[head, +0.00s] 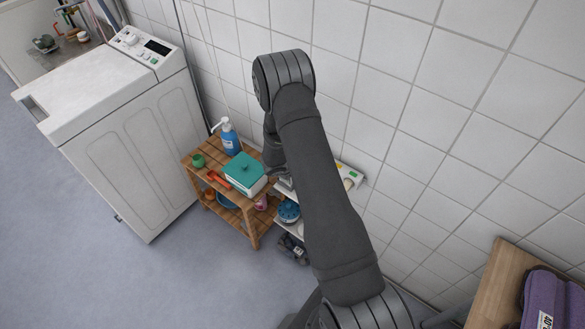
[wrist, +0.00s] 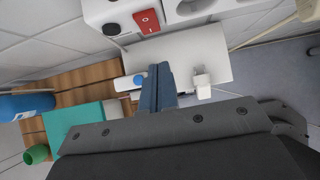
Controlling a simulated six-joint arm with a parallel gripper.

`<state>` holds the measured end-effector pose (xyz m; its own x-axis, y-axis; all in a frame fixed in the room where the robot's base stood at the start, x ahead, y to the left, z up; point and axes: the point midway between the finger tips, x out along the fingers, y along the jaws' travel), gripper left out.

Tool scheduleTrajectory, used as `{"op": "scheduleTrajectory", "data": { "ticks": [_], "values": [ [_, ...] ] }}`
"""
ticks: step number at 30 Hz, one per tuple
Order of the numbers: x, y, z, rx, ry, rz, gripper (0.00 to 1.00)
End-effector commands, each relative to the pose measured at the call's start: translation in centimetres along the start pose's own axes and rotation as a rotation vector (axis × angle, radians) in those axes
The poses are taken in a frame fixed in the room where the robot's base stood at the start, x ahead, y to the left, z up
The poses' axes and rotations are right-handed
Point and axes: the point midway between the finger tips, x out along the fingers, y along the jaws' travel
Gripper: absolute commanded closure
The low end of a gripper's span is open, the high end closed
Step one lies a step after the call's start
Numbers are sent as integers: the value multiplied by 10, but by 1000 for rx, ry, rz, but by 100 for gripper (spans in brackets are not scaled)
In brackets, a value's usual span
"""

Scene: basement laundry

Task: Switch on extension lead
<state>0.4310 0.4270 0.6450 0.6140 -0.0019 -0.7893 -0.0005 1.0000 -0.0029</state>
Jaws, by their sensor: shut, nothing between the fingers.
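The extension lead (wrist: 110,14) shows as a white body at the top edge of the wrist view, partly cut off by the frame. It carries a red rocker switch (wrist: 146,21) with white marks and a round socket beside it. I cannot tell which way the rocker is tilted. My gripper (wrist: 156,68) is shut and empty, its fingertips pointing towards the switch and apart from it in the picture. In the head view my arm hides the gripper and most of the area behind it.
A wooden stand (head: 247,216) holds a blue pump bottle (head: 230,138), a teal-lidded box (head: 245,175) and a green cup (head: 198,160). A white shelf (wrist: 205,50) lies beyond my fingers. A white washing machine (head: 125,150) stands left; a wooden surface (head: 500,275) is at right.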

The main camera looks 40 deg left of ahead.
Motion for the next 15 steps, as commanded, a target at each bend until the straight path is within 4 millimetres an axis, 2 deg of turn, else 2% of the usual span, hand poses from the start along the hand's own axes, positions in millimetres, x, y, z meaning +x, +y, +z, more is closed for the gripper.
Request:
{"op": "scheduleTrajectory", "data": {
  "ticks": [1,6,15],
  "values": [
    [6,0,10,6,-3,1,100],
    [18,0,22,4,-3,1,100],
    [22,0,27,2,-3,1,100]
  ]
}}
